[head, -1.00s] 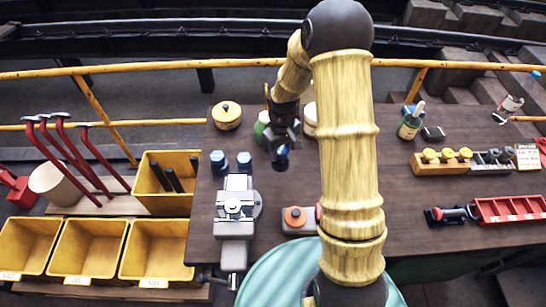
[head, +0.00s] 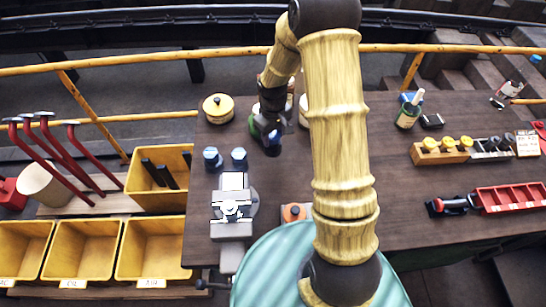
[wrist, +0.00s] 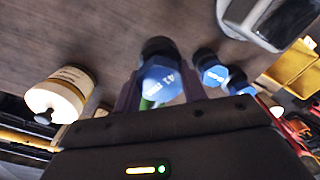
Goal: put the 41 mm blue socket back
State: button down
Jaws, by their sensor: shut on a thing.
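My gripper (head: 271,133) is shut on a blue-ended socket (head: 272,146) and holds it above the workbench (head: 300,180). In the wrist view the socket (wrist: 163,80) sits between the two fingers, its blue face marked "41" and its body dark. Two more blue-topped sockets, a left one (head: 212,157) and a right one (head: 239,158), stand on the bench left of my gripper. They also show in the wrist view, one (wrist: 211,70) nearer the fingers and one (wrist: 238,84) beyond it. Their markings are too small to read.
A grey vise (head: 232,205) stands in front of the two sockets. A yellow lidded pot (head: 218,108) is behind them. Yellow bins (head: 85,247) lie left of the bench. At right are a wooden rack (head: 440,158) with yellow and dark pieces and a red tray (head: 510,199).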

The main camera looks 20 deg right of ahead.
aim_at(273, 144)
jog(key=shift+f+b, duration=1.45)
jog(key=shift+f, duration=0.95)
jog(key=shift+f+b, duration=1.5)
jog(key=shift+f, duration=0.4)
jog(key=shift+f, duration=0.15)
jog(key=c, duration=0.8)
grip_release()
notch_tip(273, 144, up, 12)
jog(key=p, duration=0.9)
jog(key=shift+r, duration=0.2)
